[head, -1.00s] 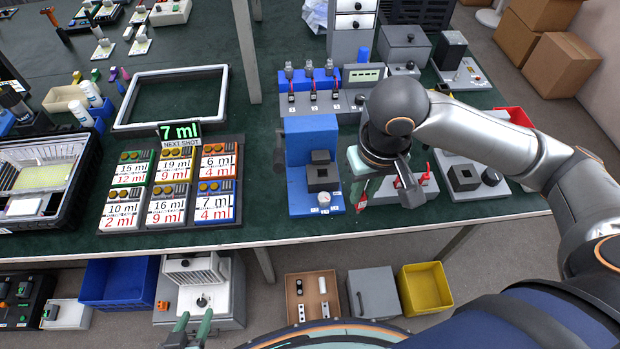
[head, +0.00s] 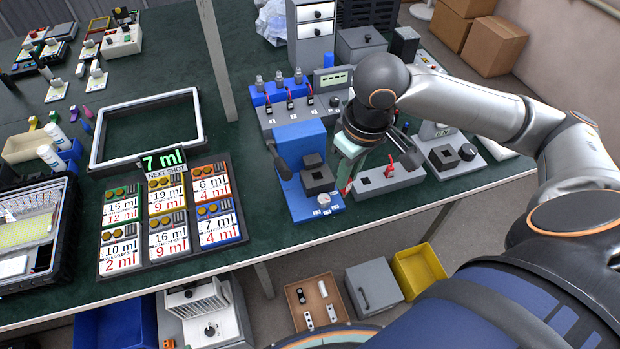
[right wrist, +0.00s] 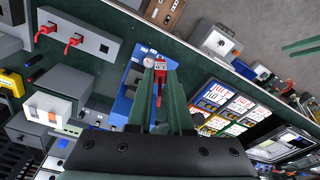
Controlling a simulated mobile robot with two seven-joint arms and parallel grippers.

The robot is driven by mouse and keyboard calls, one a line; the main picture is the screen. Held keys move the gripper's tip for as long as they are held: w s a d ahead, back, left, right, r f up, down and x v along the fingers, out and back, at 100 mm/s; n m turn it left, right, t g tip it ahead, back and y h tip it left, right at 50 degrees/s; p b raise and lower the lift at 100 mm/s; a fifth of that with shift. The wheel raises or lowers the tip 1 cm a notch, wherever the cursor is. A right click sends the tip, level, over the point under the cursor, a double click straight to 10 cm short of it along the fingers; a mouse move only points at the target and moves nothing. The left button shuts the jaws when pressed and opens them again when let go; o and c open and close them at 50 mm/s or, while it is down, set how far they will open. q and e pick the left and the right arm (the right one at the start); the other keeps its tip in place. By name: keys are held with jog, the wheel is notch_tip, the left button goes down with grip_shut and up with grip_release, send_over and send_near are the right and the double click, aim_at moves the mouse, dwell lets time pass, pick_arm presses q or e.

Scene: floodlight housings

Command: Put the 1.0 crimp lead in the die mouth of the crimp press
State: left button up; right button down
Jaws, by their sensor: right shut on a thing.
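The crimp press appears to be the blue machine (head: 296,146) with dark blocks and a dark side lever; it also shows in the right wrist view (right wrist: 124,98). Its die mouth I cannot clearly make out. My right gripper (head: 349,172) is beside the press's right front edge. The lead hangs between the green fingertips, apart from the dark blocks in the head view. My left gripper (right wrist: 302,46) shows only as two separated green fingers at the right wrist view's edge.
A grey rack (head: 377,187) with red leads stands right of the press; it also shows in the right wrist view (right wrist: 92,42). A grey unit with dark plugs (head: 272,118) stands behind. A label board (head: 160,255) lies left, with bare green table between.

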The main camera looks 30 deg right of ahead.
jog(key=shift+w+d+f, duration=0.5)
jog(key=shift+w+f, duration=1.65)
jog(key=shift+w, duration=0.15)
jog(key=shift+w+d+f, duration=0.45)
jog(key=shift+w+f, duration=1.75)
jog(key=shift+w, duration=0.05)
jog(key=shift+w+d+f, duration=0.5)
jog(key=shift+w+f, duration=1.65)
jog(key=shift+w, duration=0.15)
jog(key=c, duration=1.3)
grip_release()
jog(key=shift+f, duration=0.15)
jog(key=o, duration=0.5)
jog(key=shift+c, duration=0.2)
notch_tip(320, 180, up, 12)
jog(key=s, duration=0.1)
jog(key=shift+s+d, duration=0.15)
jog(key=shift+s, duration=0.1)
